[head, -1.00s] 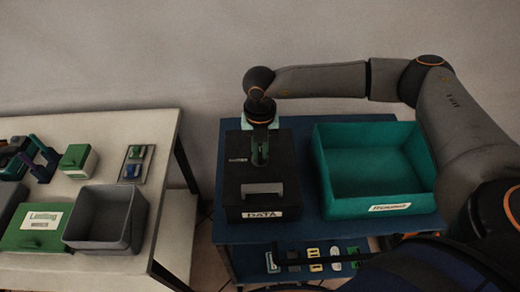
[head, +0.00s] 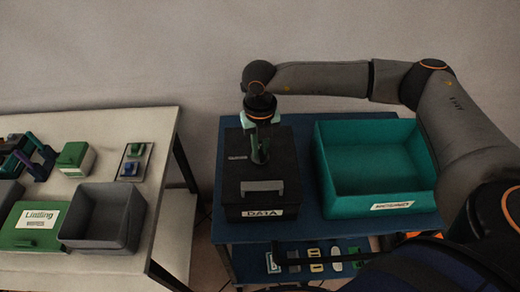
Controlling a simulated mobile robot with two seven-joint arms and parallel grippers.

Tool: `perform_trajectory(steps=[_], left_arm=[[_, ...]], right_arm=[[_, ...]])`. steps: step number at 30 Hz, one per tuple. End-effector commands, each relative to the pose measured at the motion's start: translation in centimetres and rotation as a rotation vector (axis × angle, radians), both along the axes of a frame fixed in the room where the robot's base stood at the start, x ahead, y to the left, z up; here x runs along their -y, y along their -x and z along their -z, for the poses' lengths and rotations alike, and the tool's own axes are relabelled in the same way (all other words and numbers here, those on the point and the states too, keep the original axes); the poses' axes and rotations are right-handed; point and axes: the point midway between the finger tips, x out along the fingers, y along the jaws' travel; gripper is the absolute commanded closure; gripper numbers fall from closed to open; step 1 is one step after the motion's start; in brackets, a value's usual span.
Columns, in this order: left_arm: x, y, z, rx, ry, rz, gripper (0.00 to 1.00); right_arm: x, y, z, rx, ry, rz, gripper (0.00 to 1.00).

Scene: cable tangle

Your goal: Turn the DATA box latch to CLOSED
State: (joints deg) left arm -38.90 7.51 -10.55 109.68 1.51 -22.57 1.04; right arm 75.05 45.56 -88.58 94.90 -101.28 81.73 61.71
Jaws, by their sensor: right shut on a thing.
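The DATA box (head: 235,205) is a black box with a white DATA label on its front, standing on the blue table. A grey handle-like bar (head: 263,187) lies on its top near the front. My right gripper (head: 260,158) points down onto the top of the box behind that bar. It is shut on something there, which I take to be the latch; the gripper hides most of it. A small marking (head: 237,158) shows on the lid left of the gripper, too small to read. My left gripper is not in view.
A teal open bin (head: 375,193) stands close on the right of the box on the blue table (head: 305,226). A white table (head: 150,122) at left carries a grey bin (head: 103,230), a green labelled box (head: 35,225) and small parts. A gap separates the tables.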

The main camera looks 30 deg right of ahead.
Motion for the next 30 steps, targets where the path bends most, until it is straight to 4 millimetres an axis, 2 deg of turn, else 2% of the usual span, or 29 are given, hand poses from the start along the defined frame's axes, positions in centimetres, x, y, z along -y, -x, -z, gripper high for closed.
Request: perform_trajectory(steps=[1,30], left_arm=[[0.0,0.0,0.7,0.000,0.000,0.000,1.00],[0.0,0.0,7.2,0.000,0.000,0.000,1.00]], right_arm=[[0.0,0.0,0.3,0.001,-0.001,-0.043,1.00],[0.0,-0.1,0.2,0.004,0.001,-0.959,1.00]])
